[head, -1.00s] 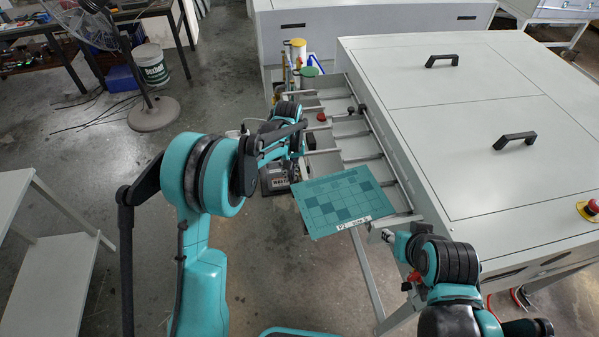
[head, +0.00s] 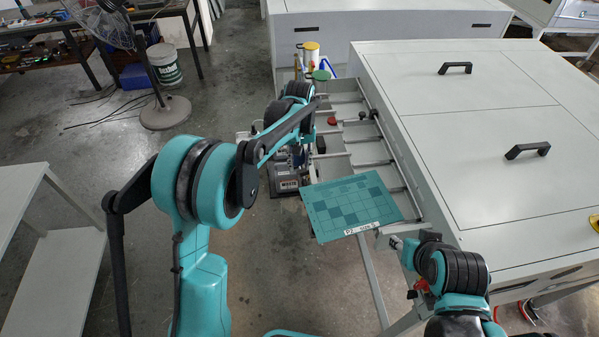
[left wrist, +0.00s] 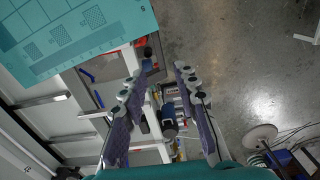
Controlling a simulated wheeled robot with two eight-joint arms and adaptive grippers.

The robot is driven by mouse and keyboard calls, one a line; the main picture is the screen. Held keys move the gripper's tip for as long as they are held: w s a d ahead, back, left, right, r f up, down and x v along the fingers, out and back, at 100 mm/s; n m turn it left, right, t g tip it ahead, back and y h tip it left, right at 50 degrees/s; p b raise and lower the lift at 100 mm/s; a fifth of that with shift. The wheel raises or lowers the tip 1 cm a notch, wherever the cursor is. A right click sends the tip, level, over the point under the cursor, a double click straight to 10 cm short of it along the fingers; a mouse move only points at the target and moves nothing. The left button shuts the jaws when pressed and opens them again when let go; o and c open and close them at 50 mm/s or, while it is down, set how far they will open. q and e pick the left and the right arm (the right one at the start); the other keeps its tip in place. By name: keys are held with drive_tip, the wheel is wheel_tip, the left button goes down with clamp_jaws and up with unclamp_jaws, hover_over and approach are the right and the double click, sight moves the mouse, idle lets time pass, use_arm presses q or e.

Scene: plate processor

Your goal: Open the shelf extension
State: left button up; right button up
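The shelf extension (head: 352,138), a grey frame of slats, sticks out from the left side of the large grey machine (head: 470,150). A teal plate (head: 362,196) with a checkered pattern and a label lies on its near end. The plate also shows in the left wrist view (left wrist: 105,25). My left gripper points down beside the frame's outer edge, mostly hidden by my arm in the head view. In the left wrist view my left gripper (left wrist: 160,72) is open, with nothing clearly between its fingers. My right gripper (head: 397,242) is near the frame's near corner; its finger gap is unclear.
A fan (head: 163,112) and a white bucket (head: 163,65) stand on the floor at back left. A white table (head: 50,260) is at the left. Bottles and tools stand at the frame's far end. Open floor lies between the table and the frame.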

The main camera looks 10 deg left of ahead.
use_arm(q)
wheel_tip(320, 180, up, 5)
drive_tip(key=shift+r, duration=0.1)
idle(0.3)
